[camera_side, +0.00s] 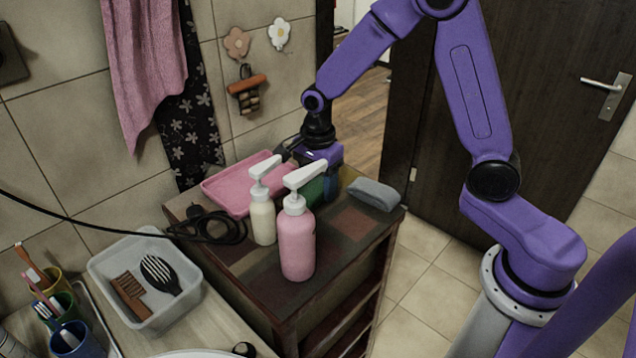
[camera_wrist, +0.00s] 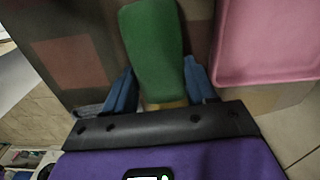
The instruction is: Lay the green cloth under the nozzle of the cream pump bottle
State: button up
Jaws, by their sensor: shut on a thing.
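The cream pump bottle (camera_side: 263,220) stands upright on the dark cabinet top, its white nozzle (camera_side: 264,167) pointing away toward the back right. My gripper (camera_side: 322,183) is low over the cabinet top, right of the cream bottle and behind the pink pump bottle. It is shut on the green cloth (camera_side: 314,191), which is partly hidden behind the pink bottle in the side view. In the wrist view the green cloth (camera_wrist: 155,50) sticks out between the blue fingers of my gripper (camera_wrist: 160,88). I cannot tell whether the cloth touches the cabinet top.
The pink pump bottle (camera_side: 298,244) stands in front of my gripper. A pink tray (camera_side: 222,192) lies behind the bottles and shows at right in the wrist view (camera_wrist: 270,45). A grey cloth (camera_side: 375,194) lies at the right edge. A black cable (camera_side: 225,234) is coiled left of the cream bottle.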

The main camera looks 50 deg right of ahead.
aim_at(318, 184)
jog(key=shift+f, duration=0.15)
jog(key=o, duration=1)
jog(key=shift+o, duration=0.2)
notch_tip(318, 184, up, 12)
jog(key=s+d+f+n, duration=0.1)
jog(key=s+f+n, duration=0.2)
jog(key=s+n, duration=2.4)
jog(key=n, duration=0.2)
jog(key=shift+n, duration=0.3)
